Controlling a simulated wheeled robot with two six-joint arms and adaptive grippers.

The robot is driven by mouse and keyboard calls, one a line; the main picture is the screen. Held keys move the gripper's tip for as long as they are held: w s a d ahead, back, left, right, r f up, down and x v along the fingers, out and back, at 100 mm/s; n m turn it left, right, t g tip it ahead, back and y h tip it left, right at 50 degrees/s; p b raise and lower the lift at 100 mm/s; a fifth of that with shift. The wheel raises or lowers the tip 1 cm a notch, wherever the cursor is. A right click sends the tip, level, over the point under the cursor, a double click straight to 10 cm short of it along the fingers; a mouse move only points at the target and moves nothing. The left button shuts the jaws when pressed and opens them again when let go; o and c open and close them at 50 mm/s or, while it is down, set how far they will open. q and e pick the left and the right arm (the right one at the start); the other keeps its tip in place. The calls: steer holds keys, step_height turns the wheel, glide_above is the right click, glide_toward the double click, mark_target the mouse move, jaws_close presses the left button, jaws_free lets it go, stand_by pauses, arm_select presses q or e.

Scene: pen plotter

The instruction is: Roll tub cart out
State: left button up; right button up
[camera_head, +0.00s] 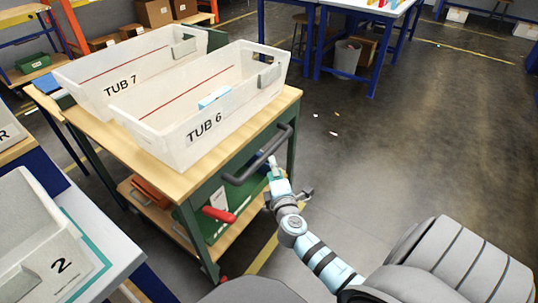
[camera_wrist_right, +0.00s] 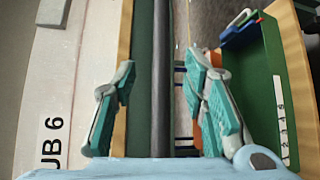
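The tub cart (camera_head: 283,103) has a wooden top, green frame and lower shelf. It carries two white tubs, TUB 7 (camera_head: 90,84) and TUB 6 (camera_head: 165,140). My right gripper (camera_head: 273,163) is at the handle's right part. In the right wrist view its two teal-padded fingers (camera_wrist_right: 160,85) are spread on either side of the handle bar (camera_wrist_right: 162,35), with visible gaps. My left gripper is not in view.
A white tub marked 2 (camera_head: 35,245) stands on a table close at the left. A green bin (camera_head: 245,193) sits on the cart's lower shelf. A blue-legged table (camera_head: 372,60) stands behind. The floor to the right is largely open, with small scraps.

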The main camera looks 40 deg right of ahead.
mark_target(270, 155)
steer(key=b+x, duration=0.2)
steer(key=x, duration=0.7)
steer(key=shift+w+f, duration=0.1)
steer(key=shift+f, duration=0.1)
steer(key=shift+w+d, duration=0.15)
steer(key=shift+w, duration=0.1)
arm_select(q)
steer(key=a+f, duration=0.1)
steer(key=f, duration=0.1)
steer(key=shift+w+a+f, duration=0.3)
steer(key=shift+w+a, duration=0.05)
arm_select(e)
steer(key=shift+c, duration=0.5)
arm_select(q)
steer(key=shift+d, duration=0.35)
arm_select(e)
jaws_close()
